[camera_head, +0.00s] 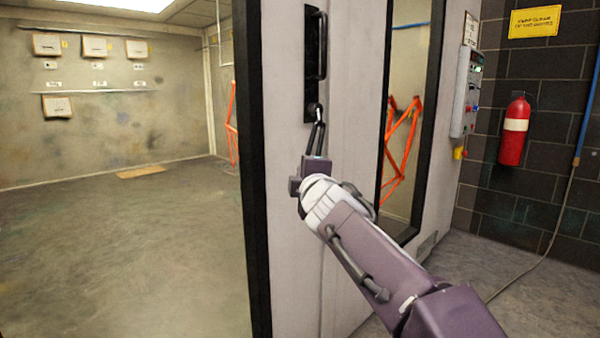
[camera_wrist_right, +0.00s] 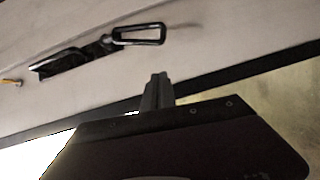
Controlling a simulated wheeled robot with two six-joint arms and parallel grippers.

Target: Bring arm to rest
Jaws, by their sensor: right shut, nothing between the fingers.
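My right arm comes in from the lower right of the head view. Its gripper end (camera_head: 314,168) is in front of the pale door, just below the door's black latch. The fingertips are hidden there by the gripper's own body. In the right wrist view the fingers (camera_wrist_right: 157,78) are shut and empty. They are apart from the looped latch lever (camera_wrist_right: 140,34), which is beyond them near the top. The lever also shows in the head view (camera_head: 318,132), hanging down from the black handle plate (camera_head: 311,65). My left gripper is not in view.
The pale door (camera_head: 345,60) has a dark edge and a narrow window. An orange frame (camera_head: 403,140) shows through the window. A control box (camera_head: 468,95) and a red fire extinguisher (camera_head: 514,132) are on the right.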

